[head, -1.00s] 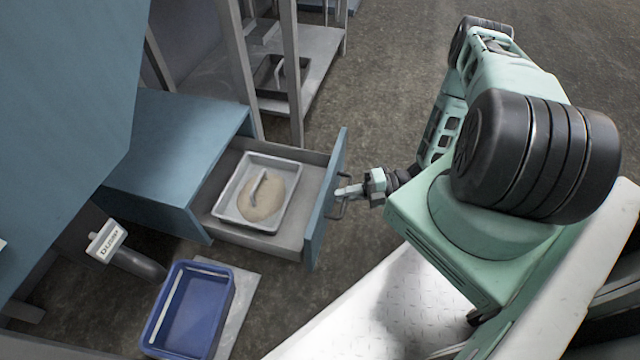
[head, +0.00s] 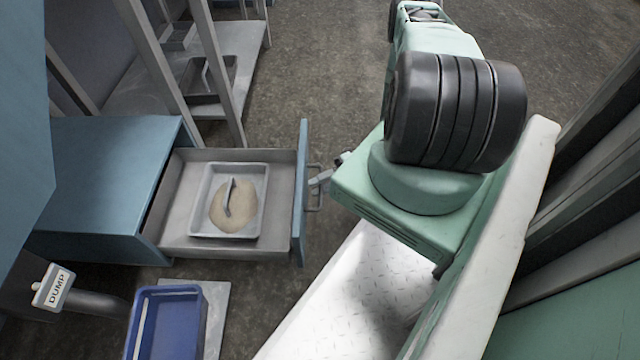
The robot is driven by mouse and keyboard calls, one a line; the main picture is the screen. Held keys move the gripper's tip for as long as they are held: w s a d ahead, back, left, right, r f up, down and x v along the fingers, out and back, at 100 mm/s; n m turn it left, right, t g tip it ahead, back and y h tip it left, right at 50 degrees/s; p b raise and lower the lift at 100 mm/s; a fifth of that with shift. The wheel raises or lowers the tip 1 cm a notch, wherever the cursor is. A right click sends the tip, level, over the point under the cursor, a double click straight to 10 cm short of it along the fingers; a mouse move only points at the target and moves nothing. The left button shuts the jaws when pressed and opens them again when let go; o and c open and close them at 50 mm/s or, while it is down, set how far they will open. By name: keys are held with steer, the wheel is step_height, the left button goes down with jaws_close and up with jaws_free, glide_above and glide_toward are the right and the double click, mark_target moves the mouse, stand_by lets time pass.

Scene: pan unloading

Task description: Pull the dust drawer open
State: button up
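The dust drawer (head: 282,200) stands well out of its blue cabinet (head: 105,185), with its grey inside showing. A grey pan (head: 256,222) with a heap of tan dust (head: 236,212) and a handle-like bar lies in the drawer. The drawer's blue front (head: 301,190) has a metal handle (head: 315,196) on its right side. My gripper (head: 319,180) is at this handle, its fingers reaching it from the right. The rest of the gripper is mostly hidden behind my green arm base, and I cannot see clearly whether the fingers are closed on the handle.
A grey shelf rack (head: 225,110) with pans stands behind the drawer. Bare floor lies to the right of the drawer front.

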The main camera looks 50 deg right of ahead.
steer(key=p+v, duration=0.3)
steer(key=v, duration=1.4)
steer(key=shift+d+r, duration=0.15)
